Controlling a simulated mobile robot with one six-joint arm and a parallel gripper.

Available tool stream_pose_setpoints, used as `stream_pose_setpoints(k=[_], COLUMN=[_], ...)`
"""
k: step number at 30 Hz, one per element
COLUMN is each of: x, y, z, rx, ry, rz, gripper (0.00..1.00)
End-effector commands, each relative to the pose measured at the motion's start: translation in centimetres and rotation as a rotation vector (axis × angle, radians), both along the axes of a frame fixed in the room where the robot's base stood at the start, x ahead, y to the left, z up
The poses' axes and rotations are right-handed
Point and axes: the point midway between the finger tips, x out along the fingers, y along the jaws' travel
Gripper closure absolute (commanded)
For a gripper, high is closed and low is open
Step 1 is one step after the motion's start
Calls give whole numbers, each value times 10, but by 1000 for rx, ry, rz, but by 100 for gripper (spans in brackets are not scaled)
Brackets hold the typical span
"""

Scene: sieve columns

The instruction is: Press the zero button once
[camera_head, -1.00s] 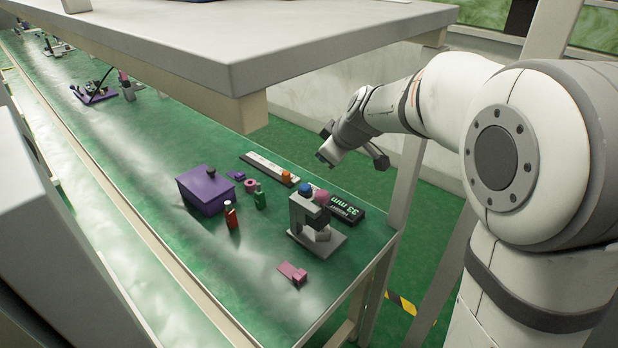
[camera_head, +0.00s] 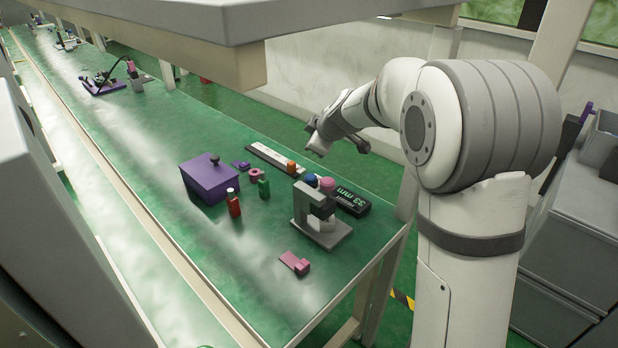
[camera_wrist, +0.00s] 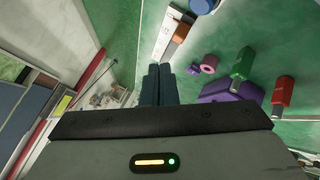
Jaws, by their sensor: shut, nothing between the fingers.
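A grey stand-shaped device (camera_head: 300,205) is on the green bench, with a blue round cap (camera_head: 311,180) and a pink round piece (camera_head: 327,184) near its top. Behind it lies a black display box (camera_head: 353,201) reading about 33 mm. An orange piece (camera_head: 291,167) sits at the near end of a pale ruler-like bar (camera_head: 265,155). I cannot tell which part is the zero button. My gripper (camera_head: 312,143) is above the bench's far edge, apart from these things. In the wrist view its fingers (camera_wrist: 160,72) are together and empty.
A purple box (camera_head: 208,184) with a dark knob, a red bottle (camera_head: 234,206), a green bottle (camera_head: 264,187) and a pink ring (camera_head: 255,174) stand left of the device. A pink block (camera_head: 295,262) lies in front. A grey shelf (camera_head: 200,30) overhangs the bench.

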Motion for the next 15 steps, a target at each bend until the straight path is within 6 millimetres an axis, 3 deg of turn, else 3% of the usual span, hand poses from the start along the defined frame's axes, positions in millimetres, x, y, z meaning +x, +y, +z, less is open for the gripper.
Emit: stream_pose_setpoints(k=[9,15], x=[0,0], y=[-1,-2], z=[-51,-71], rx=[0,0], ry=[2,-1], rz=[-3,-3], gripper=[100,100])
